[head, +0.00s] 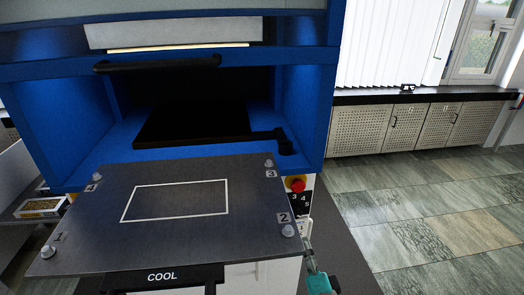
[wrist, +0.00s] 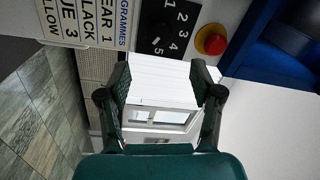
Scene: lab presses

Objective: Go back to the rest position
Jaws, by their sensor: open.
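My gripper (wrist: 160,84) is open and empty in the wrist view, with its two dark fingers spread wide apart. In the head view a teal part of it (head: 320,283) shows at the bottom edge, beside the right front corner of the grey plate. Most of my arm is hidden there. In the wrist view the red button (wrist: 211,40) and the black numbered dial (wrist: 165,30) lie beyond the fingertips. No object is between the fingers.
A blue press (head: 306,110) stands open with a black plate (head: 195,125) inside. A grey metal plate (head: 175,245) with numbered corner pins and a white rectangle juts out in front, above a COOL label (head: 162,277). Tiled floor (head: 420,215) is clear at right.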

